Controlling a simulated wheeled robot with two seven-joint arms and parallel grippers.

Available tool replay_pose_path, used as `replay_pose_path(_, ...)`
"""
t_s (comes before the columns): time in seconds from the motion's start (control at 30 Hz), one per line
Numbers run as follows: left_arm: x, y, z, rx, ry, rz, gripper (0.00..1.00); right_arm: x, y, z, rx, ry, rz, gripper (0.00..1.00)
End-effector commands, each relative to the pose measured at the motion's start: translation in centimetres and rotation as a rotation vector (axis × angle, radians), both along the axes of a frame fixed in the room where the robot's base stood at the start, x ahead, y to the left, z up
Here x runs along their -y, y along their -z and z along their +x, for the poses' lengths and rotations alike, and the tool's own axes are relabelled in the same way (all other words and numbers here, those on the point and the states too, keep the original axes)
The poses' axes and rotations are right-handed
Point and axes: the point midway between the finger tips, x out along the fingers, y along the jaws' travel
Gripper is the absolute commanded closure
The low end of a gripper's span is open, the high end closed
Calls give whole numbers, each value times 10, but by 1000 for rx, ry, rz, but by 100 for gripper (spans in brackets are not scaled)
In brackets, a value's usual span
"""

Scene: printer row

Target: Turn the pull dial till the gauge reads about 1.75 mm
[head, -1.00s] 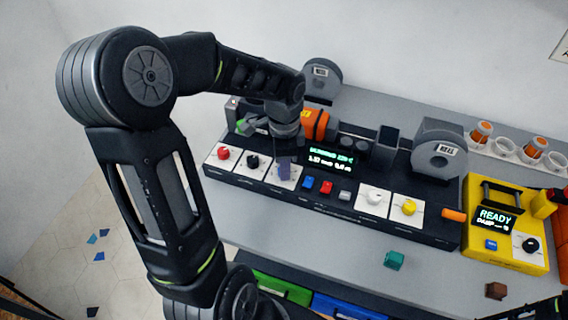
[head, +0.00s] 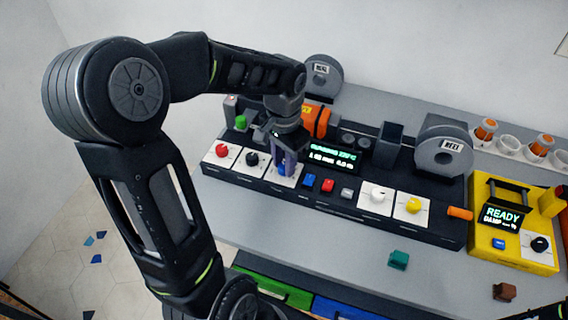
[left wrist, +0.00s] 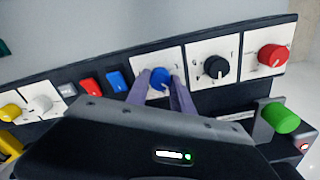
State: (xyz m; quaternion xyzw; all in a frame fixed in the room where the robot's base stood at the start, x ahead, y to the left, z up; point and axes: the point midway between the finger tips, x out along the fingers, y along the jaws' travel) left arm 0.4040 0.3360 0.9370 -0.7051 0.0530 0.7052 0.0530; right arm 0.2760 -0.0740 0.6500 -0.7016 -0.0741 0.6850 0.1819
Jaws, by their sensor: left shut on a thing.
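The blue dial (left wrist: 160,79) sits on a white plate on the black console (head: 230,179). My left gripper (head: 284,166) is over it from above, and in the left wrist view its two fingers (left wrist: 160,88) close around the dial's sides. In the head view the fingers hide most of the dial. The gauge is the dark display (head: 334,156) with green text just right of the gripper; its digits are too blurred to read surely. I cannot tell from the frames which knob is the pull dial. My right gripper is not in view.
Red (head: 222,149) and black (head: 252,158) dials stand left of the gripper. Blue, red and grey buttons, then white (head: 378,195) and yellow (head: 413,205) dials, lie to the right. A yellow machine (head: 514,249) reads READY. A teal block (head: 398,259) lies in front.

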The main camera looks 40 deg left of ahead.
Motion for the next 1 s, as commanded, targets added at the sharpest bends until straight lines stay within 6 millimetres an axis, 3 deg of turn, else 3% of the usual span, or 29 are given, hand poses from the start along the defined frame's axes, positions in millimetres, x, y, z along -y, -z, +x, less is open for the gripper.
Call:
replay_pose_path(0.4,0,0,1,3,-246,0,100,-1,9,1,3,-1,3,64)
replay_pose_path(0.97,0,0,1,2,-284,0,100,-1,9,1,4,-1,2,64)
replay_pose_path(1.0,0,0,1,2,-284,0,69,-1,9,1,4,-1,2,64)
